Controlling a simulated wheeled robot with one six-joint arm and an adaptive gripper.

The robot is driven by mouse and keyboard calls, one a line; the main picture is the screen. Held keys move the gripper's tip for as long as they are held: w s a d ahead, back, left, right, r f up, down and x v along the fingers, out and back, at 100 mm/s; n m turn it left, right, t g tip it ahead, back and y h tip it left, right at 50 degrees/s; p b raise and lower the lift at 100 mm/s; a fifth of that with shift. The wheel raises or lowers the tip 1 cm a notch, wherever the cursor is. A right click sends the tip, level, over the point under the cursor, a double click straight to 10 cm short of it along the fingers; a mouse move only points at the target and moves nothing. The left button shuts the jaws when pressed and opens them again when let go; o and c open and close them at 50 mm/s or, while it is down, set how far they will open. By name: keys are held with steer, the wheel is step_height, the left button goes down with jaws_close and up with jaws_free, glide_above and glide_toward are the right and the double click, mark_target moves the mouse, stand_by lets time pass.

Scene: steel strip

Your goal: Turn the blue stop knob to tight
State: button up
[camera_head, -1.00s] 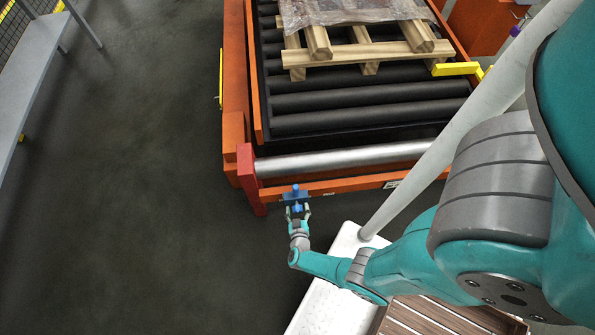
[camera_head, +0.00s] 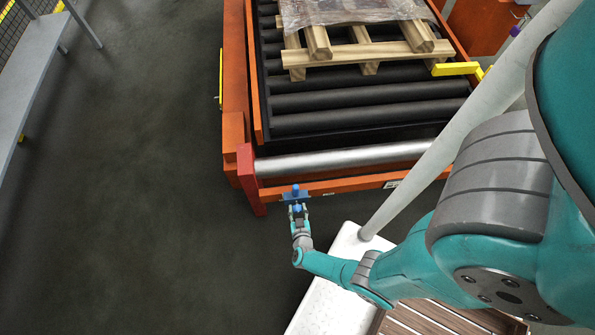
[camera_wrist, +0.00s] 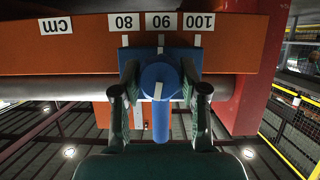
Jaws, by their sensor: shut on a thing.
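The blue stop sits on the front orange rail, with its blue block (camera_head: 297,196) showing just ahead of my gripper in the head view. In the wrist view the round blue knob (camera_wrist: 160,78) faces me in front of the block, with a white mark on its face and a blue bar hanging below. My gripper (camera_wrist: 160,82) has one finger on each side of the knob and is shut on it. The gripper also shows small in the head view (camera_head: 299,213). Where the fingertips touch the knob is partly hidden.
The orange rail (camera_wrist: 60,50) carries upside-down labels 80, 90, 100 and cm. A red end post (camera_head: 249,180) stands left of the stop in the head view. A steel roller (camera_head: 340,160) runs behind the rail. Dark floor to the left is clear.

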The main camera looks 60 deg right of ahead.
steer(key=m+t+y, duration=0.1)
steer(key=m+t, duration=0.1)
steer(key=m, duration=0.1)
steer(key=shift+s+d+m, duration=0.1)
steer(key=shift+m, duration=0.2)
steer(key=m+t+y, duration=0.1)
steer(key=m+t, duration=0.1)
steer(key=m, duration=0.1)
steer(key=shift+f, duration=0.1)
steer(key=shift+m, duration=0.4)
stand_by(0.4)
steer(key=o, duration=1.1)
steer(key=shift+o, duration=0.2)
steer(key=shift+s+a, duration=0.4)
steer(key=shift+s, duration=0.15)
steer(key=v, duration=0.6)
